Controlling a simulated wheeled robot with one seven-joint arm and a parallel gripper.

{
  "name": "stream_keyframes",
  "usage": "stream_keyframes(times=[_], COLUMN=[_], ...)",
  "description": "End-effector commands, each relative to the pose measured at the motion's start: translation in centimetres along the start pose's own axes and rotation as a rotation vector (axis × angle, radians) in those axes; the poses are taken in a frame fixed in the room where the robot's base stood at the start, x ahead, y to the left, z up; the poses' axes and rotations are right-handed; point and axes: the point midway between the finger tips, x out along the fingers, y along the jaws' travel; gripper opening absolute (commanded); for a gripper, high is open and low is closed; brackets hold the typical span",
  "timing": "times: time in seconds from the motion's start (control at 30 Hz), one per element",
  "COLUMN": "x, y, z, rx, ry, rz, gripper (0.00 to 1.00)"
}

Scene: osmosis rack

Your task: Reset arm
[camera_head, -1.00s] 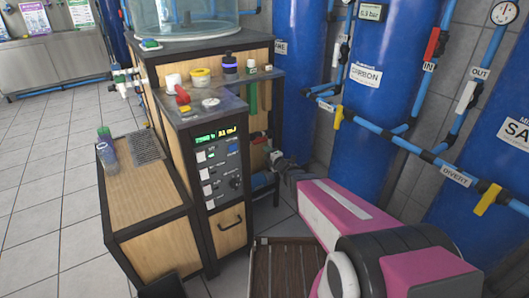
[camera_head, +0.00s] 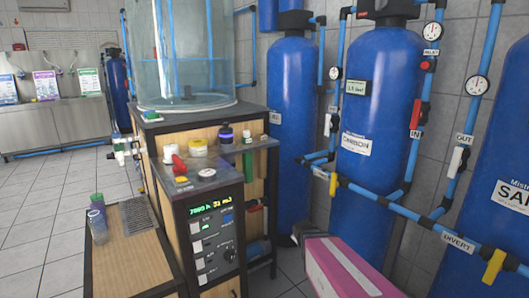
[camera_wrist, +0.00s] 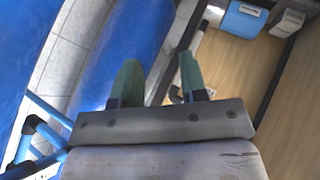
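My arm, pink with a dark end, shows at the bottom right of the head view, in front of the blue tanks. My gripper (camera_wrist: 158,82) shows in the wrist view with its two green fingers apart and nothing between them. Beyond the fingers in the wrist view are floor tiles, a blue tank and the wooden side of the rack. In the head view the gripper fingers cannot be made out.
The rack with a control panel (camera_head: 213,238) stands left of my arm, with a glass tank (camera_head: 190,55) on top. Blue tanks (camera_head: 378,100) with pipes and a yellow-handled valve (camera_head: 493,266) stand to the right. Tiled floor (camera_head: 40,220) is open at the left.

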Motion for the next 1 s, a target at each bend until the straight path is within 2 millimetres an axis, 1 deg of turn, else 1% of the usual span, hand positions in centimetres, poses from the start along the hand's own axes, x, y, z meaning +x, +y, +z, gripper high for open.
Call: stream_keyframes(times=[0.03, 0.17, 0.2, 0.33, 0.4, 0.5, 0.63, 1.0], x=[-1.4, -4.5, -5.5, -8.8, -10.3, -11.8, -12.5, -12.5], y=[-0.1, -1.2, -1.6, -3.0, -3.7, -4.2, -4.5, -4.6], z=[1.7, 5.2, 6.1, 8.4, 9.2, 9.8, 10.2, 10.2], rx=[0.084, 0.299, 0.36, 0.523, 0.585, 0.643, 0.671, 0.671], ry=[-0.074, -0.273, -0.333, -0.506, -0.579, -0.65, -0.689, -0.691], rz=[-0.038, -0.146, -0.178, -0.27, -0.308, -0.344, -0.363, -0.364], gripper=[0.39, 0.39, 0.39, 0.39, 0.39, 0.39, 0.39, 0.39])
